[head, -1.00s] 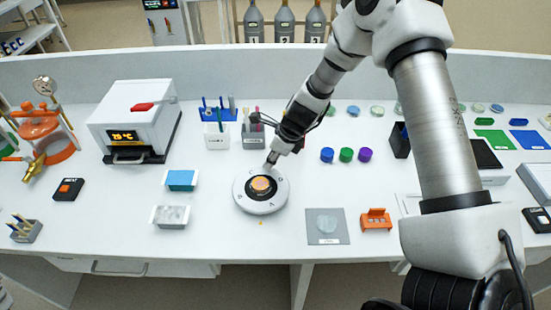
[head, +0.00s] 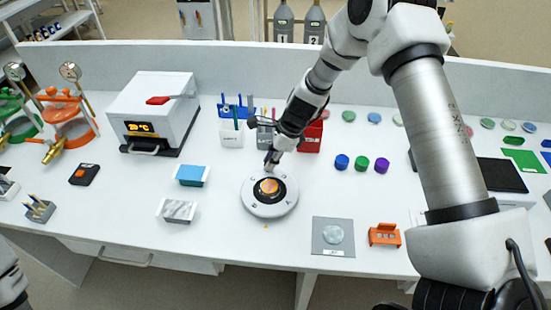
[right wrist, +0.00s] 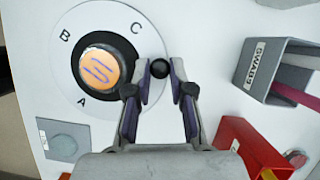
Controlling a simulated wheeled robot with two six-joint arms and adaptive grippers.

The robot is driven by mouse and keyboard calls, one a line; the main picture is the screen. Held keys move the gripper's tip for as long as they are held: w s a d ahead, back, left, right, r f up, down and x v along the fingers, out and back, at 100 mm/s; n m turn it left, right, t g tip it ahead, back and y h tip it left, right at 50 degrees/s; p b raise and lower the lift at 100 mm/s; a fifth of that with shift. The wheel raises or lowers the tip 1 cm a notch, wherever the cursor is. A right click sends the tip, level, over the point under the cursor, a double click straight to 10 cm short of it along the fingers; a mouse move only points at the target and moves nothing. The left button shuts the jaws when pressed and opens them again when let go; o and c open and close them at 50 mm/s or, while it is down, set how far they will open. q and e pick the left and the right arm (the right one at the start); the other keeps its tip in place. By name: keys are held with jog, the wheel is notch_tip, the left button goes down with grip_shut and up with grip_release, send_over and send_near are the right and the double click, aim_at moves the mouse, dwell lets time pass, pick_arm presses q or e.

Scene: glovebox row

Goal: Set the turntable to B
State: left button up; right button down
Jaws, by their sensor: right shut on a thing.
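The turntable (head: 253,207) is a round white disc with a black ring and an orange centre, on the white bench. In the right wrist view the white disc (right wrist: 98,14) carries the letters A, B and C; a dark mark crosses its orange centre. A small black knob (right wrist: 159,67) sits at the rim, closest to C and away from B. My right gripper (head: 270,165) reaches the turntable's far edge from above. In the wrist view my right gripper (right wrist: 159,72) is shut on the knob, one finger on each side. My left gripper is not in view.
Behind the gripper stand a red holder (head: 312,138) and a grey holder (right wrist: 257,66) with pens. Blue, green and purple caps (head: 361,164) lie to the right. A grey plate (head: 325,249) and an orange rack (head: 385,235) are front right. Bench in front of the turntable is clear.

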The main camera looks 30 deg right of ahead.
aim_at(252, 177)
jog(key=shift+w+a+f+n+g, duration=0.1)
jog(key=shift+a+f+n+g, duration=0.1)
jog(key=shift+a+n+g, duration=0.55)
jog(key=shift+w+a+f+n+g, duration=0.15)
jog(key=shift+a+n, duration=0.3)
jog(key=shift+n, duration=0.7)
jog(key=shift+a+n+g, duration=0.5)
jog(key=shift+a+n, duration=0.35)
jog(key=shift+n, duration=0.55)
jog(key=shift+s+a, duration=0.1)
jog(key=c, duration=1.1)
grip_release()
jog(key=shift+o, duration=0.4)
jog(key=shift+w, duration=0.3)
